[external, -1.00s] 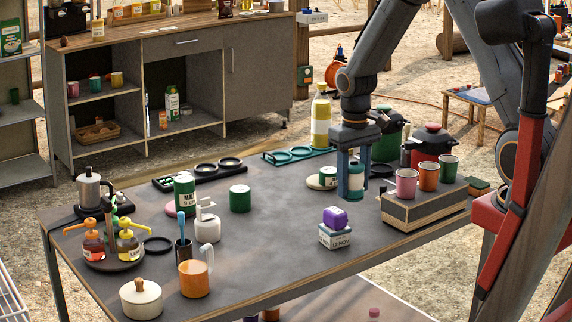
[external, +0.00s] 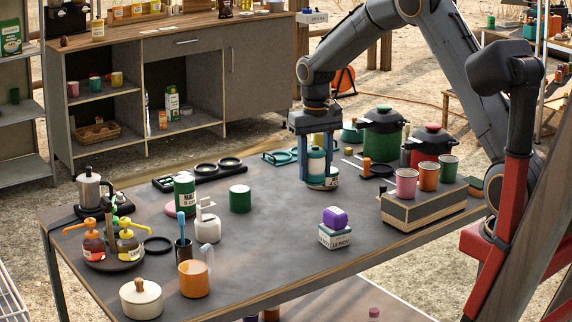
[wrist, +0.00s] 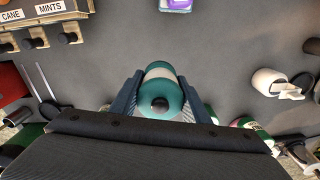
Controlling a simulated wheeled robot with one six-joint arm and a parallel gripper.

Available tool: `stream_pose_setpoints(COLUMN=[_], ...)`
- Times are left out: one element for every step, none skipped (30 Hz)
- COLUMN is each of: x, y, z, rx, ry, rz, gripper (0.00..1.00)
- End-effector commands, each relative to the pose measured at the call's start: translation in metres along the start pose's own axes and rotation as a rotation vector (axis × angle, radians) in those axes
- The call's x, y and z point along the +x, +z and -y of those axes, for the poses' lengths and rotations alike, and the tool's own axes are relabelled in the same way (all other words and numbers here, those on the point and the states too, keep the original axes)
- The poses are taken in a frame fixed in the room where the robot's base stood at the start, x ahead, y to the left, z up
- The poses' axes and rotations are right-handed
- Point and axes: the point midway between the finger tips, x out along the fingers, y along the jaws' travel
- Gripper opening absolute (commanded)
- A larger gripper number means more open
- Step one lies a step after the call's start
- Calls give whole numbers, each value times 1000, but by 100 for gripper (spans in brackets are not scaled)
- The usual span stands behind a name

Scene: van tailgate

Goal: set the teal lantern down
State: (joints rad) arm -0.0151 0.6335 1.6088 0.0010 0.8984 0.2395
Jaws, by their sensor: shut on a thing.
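The teal lantern (external: 316,162) has a teal body with a pale band. It is between the fingers of my gripper (external: 315,170), which is shut on it, beyond the middle of the table. In the external view it partly covers a pale labelled tin (external: 332,179) behind it; I cannot tell how much gap there is between the lantern and the table. In the wrist view the lantern (wrist: 160,88) sits between both fingers, with its dark round knob facing the camera.
A crate (external: 420,207) with several cups stands to the right, and a purple-topped box (external: 335,234) is nearer the front. A green canister (external: 240,198) and a white bottle (external: 207,222) are to the left. The tabletop between the canister and the box is bare.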

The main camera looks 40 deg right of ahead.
Motion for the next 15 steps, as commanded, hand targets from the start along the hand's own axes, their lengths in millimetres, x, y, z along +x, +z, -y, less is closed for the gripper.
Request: stream_pose_setpoints(x=[5,6,5,6,6,6,6,6,5,6,8,11,15,20,27], y=[-16,-23,-32,-38,-43,-49,-53,-56,-59,-61,-62,-63,-63,-63,-63], z=[6,9,12,14,16,19,21,22,23,24,25,25,25,25,25], rx=[-13,-20,-30,-37,-43,-50,-54,-58,-62,-65,-67,-69,-70,-70,-71], ry=[0,0,0,0,0,0,0,1,1,1,1,1,2,2,2], rz=[-3,-2,-2,-2,-2,-2,-2,-1,-1,-1,0,2,3,4,4], gripper=[17,17,17,17,17,17,17,17,17,17,17,17,17,17,17])
